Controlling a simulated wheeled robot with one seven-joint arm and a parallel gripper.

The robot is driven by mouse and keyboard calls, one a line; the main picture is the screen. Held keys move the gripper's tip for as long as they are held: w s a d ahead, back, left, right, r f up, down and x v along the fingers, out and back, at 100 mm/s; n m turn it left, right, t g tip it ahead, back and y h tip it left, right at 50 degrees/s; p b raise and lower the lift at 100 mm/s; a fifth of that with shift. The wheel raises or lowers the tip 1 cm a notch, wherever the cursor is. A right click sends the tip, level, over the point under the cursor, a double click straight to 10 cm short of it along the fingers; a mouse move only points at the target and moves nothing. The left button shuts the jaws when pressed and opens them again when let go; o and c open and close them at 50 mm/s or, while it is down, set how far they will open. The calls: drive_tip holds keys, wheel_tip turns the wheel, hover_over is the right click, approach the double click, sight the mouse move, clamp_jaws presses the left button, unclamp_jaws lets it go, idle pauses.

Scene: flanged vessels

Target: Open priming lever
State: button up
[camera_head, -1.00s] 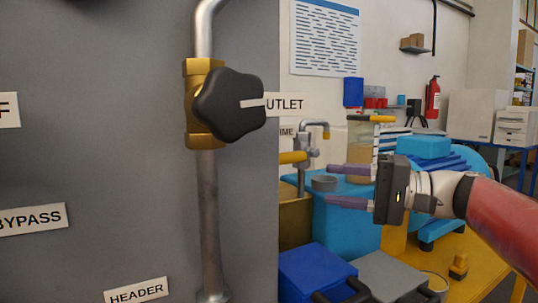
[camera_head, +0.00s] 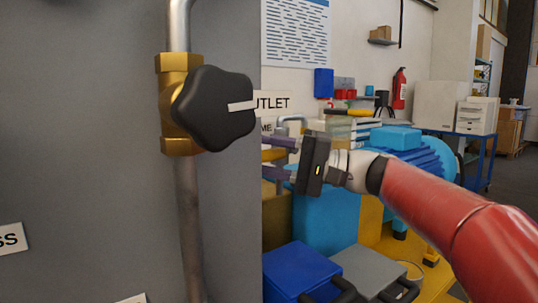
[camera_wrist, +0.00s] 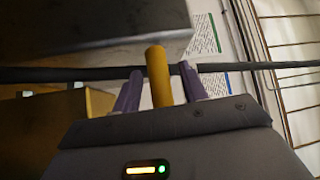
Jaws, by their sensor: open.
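A yellow lever handle (camera_head: 273,154) shows in the head view beside the grey panel, below a partly hidden label ending in "ME" (camera_head: 267,127). My gripper (camera_head: 268,158) has its purple fingers on either side of this handle, one above and one below. In the wrist view the yellow handle (camera_wrist: 158,78) stands between the two separated fingertips of my gripper (camera_wrist: 161,72). A gap shows on both sides of the handle there. The lever's pivot is mostly hidden behind my gripper and the panel edge.
The grey panel (camera_head: 90,130) fills the left, with a black star knob (camera_head: 213,108) on a brass valve (camera_head: 180,104) nearby. A blue motor (camera_head: 425,160) stands behind my arm. A blue case (camera_head: 300,270) lies below. A dark cable (camera_wrist: 65,73) crosses the wrist view.

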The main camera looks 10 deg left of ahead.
drive_tip(key=shift+c, duration=0.3)
clamp_jaws()
